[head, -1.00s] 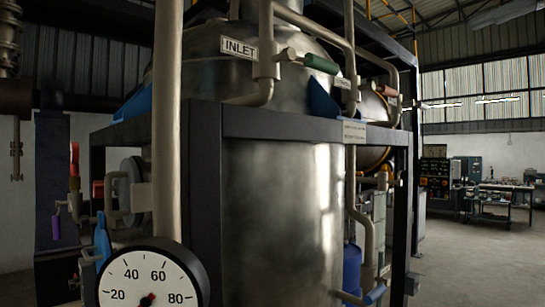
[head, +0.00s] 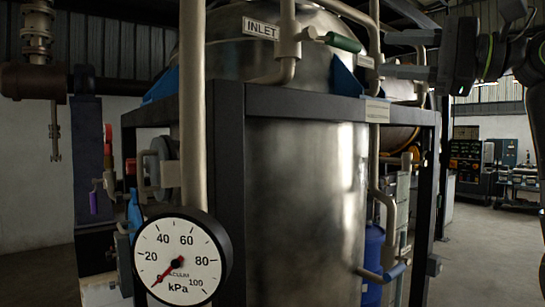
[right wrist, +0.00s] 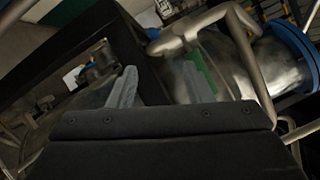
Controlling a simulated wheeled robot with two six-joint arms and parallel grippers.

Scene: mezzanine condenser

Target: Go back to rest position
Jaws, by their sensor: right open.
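My right gripper (head: 388,55) reaches in from the upper right of the head view, dark and with its jaws apart. Its fingertips stand close to the green-handled valve (head: 342,42) on the INLET pipe, with a gap in the picture. In the right wrist view, the two pale fingers (right wrist: 160,84) are spread with nothing held between them. A green handle (right wrist: 205,72) shows just behind the right finger there. My right arm runs along the right edge of the head view. My left gripper is not in view.
The steel condenser tank (head: 300,200) stands in a dark frame (head: 300,103) close ahead. A vacuum gauge (head: 180,262) and an upright pipe (head: 192,120) are in front at the left. A blue drum (head: 373,255) stands behind. Open floor (head: 485,245) lies at the right.

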